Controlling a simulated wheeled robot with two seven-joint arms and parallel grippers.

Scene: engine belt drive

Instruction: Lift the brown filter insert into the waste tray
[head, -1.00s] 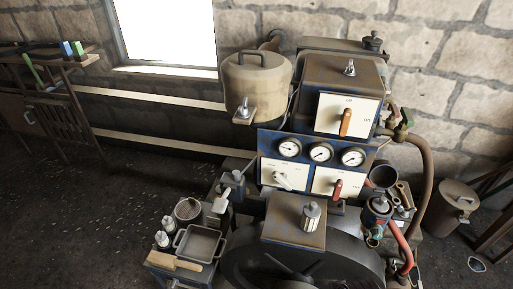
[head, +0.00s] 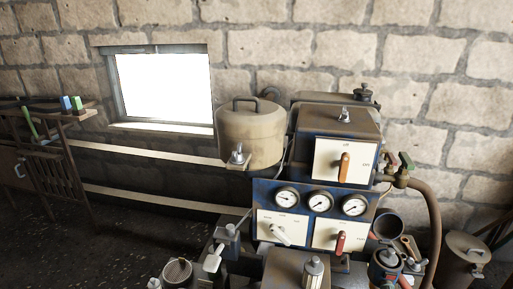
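Neither of my grippers is in view. A round can with a ribbed, brownish top (head: 177,271) shows at the bottom edge, left of the engine; I cannot tell whether it is the filter insert. A dark open cup (head: 387,224) stands at the right of the engine. A blue-grey fitting with red parts (head: 386,263) is below it, partly cut off. No tray shows; the area low on the left, in front of the engine, is outside the picture.
The engine's blue gauge panel (head: 320,203) fills the middle, under a box with an orange lever (head: 344,165). A beige tank (head: 249,135) sits upper left of it. A hose (head: 431,220) and a lidded bin (head: 462,262) are at the right. A wooden rack (head: 45,165) stands far left.

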